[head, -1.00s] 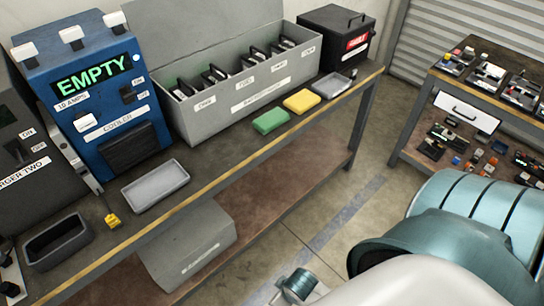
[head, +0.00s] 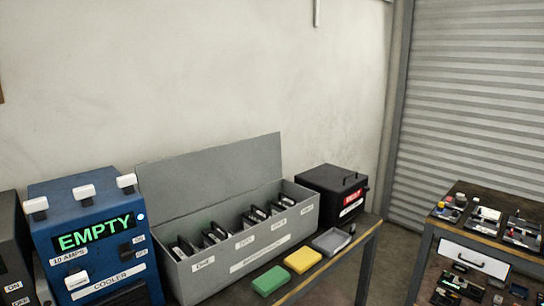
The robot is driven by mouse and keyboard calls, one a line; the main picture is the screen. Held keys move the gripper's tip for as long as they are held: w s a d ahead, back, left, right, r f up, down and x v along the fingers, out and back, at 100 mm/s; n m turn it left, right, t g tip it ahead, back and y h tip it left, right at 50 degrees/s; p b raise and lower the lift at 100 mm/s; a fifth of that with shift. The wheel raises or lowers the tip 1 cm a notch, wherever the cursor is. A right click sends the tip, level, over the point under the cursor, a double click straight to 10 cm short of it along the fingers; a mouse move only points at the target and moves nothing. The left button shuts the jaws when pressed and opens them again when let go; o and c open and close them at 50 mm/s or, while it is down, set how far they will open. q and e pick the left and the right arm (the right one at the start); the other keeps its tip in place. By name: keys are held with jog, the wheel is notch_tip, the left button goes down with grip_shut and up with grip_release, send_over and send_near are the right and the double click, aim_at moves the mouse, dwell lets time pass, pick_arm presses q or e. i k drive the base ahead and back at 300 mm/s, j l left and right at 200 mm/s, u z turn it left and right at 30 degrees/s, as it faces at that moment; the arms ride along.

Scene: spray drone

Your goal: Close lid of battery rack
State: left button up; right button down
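The battery rack (head: 250,254) is a long grey metal box on the workbench, with several black-handled batteries standing in its labelled slots. Its lid (head: 215,172) stands open, tilted up along the back edge of the box near the wall. Neither of my grippers shows in the head view now.
A blue cooler (head: 95,240) reading EMPTY stands left of the rack. A black box (head: 330,193) with a red label stands right. Green (head: 270,281) and yellow (head: 302,260) blocks and a grey tray (head: 331,241) lie in front. A second bench (head: 440,225) stands at right.

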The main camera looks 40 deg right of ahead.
aim_at(172, 188)
jog(key=i+l, duration=0.1)
jog(key=l, duration=0.45)
jog(key=i+l, duration=0.15)
jog(key=l, duration=0.35)
jog(key=i+l+u, duration=0.1)
jog(key=l, duration=0.45)
jog(key=i+l, duration=0.1)
jog(key=l, duration=0.45)
jog(key=i+l, duration=0.1)
jog(key=l, duration=0.4)
jog(key=u, duration=0.05)
